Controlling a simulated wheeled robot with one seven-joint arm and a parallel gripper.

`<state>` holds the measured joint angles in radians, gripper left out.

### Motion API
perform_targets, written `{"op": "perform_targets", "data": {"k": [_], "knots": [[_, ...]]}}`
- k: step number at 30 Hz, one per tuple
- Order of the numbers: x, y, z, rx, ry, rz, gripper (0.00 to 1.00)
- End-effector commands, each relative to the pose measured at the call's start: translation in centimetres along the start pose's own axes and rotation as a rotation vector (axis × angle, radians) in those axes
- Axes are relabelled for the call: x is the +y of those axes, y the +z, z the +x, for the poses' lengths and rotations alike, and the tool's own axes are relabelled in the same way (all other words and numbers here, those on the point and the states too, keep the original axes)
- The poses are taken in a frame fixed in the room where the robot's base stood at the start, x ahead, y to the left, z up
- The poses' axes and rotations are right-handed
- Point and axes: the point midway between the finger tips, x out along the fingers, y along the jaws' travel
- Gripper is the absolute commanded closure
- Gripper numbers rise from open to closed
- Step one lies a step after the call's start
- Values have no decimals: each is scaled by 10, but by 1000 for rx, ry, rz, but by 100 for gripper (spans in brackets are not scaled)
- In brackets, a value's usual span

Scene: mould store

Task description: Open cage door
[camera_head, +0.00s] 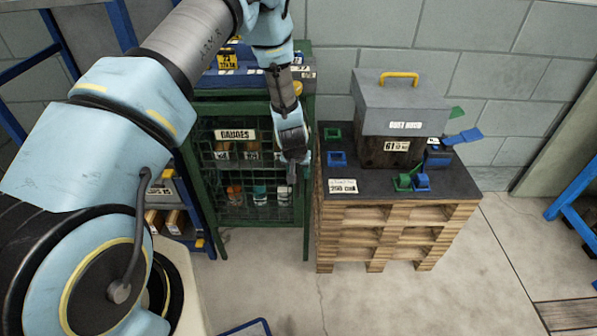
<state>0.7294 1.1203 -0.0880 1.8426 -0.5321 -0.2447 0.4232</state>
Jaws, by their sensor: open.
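The cage is a dark green frame with a mesh door (225,180) and a white label reading "GAUGES". It stands against the block wall at centre left, and its door looks closed. Several small items show behind the mesh on its shelves. My gripper (290,176) hangs in front of the right side of the cage, near the door's right edge, pointing down. Its jaws are open and nothing shows between them. I cannot tell if it touches the door. My gripper and arm hide part of the upper right of the cage, and no door handle is clearly visible.
A wooden pallet stack (380,235) with a dark top stands close right of the cage. It carries a grey dust hood (403,105) with a yellow handle and small blue and green parts. A blue rack (175,205) stands left. The floor (300,290) in front is mostly clear.

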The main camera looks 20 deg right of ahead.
Motion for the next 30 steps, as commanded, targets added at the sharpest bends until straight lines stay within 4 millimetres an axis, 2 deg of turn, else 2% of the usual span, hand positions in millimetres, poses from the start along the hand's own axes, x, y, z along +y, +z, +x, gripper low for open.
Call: {"op": "perform_targets", "data": {"k": [4, 13, 25, 30], "knots": [[0, 0, 8, 0, 0, -1, 53], [0, 0, 9, 0, 0, 0, 53], [0, 0, 9, 0, 0, 0, 98], [0, 0, 9, 0, 0, 0, 100]]}}
